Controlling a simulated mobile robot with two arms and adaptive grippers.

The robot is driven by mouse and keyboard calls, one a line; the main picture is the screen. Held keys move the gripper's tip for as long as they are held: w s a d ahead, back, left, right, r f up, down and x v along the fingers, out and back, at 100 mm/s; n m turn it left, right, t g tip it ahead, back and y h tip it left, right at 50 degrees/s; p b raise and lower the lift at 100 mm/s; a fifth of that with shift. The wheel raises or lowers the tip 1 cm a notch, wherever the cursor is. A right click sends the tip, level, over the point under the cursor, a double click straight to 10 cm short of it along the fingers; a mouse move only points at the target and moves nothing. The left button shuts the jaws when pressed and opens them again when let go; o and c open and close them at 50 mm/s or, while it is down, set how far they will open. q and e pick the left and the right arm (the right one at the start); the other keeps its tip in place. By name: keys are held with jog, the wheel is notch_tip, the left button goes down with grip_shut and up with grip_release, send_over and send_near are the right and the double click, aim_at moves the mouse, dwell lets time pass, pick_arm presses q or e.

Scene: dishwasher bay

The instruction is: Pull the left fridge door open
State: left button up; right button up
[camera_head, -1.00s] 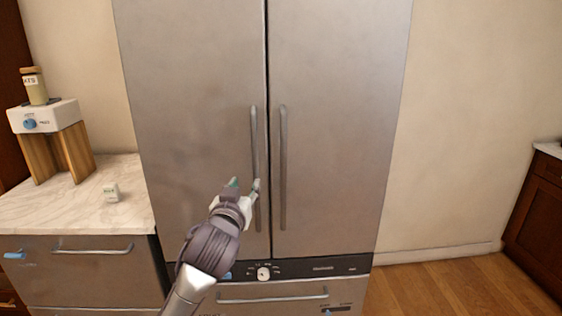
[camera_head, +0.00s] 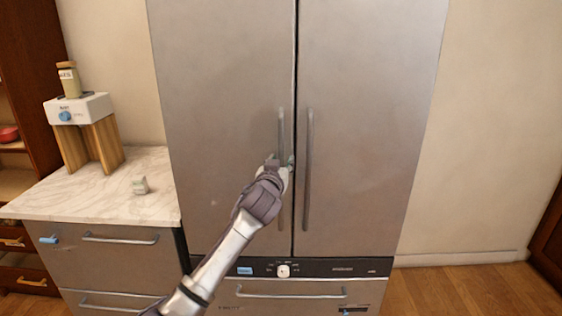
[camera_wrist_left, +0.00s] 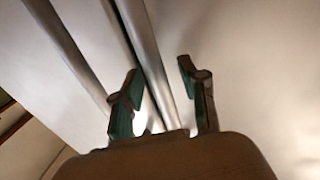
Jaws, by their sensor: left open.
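The left fridge door (camera_head: 215,110) is a tall steel panel, closed flush beside the right door (camera_head: 370,110). Its vertical bar handle (camera_head: 282,128) stands near the centre seam. My left gripper (camera_head: 281,160) is at the middle of this handle, its fingers partly hiding the bar. In the left wrist view the gripper (camera_wrist_left: 160,85) is open, with one finger on each side of the left handle (camera_wrist_left: 146,45). Whether a finger touches the bar cannot be told. My right gripper is not in view.
The right door's handle (camera_head: 308,170) stands close by, across the seam. A control strip (camera_head: 310,268) and a drawer handle (camera_head: 290,294) lie below.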

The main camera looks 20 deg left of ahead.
pick_arm(q)
grip_shut()
dwell(0.6)
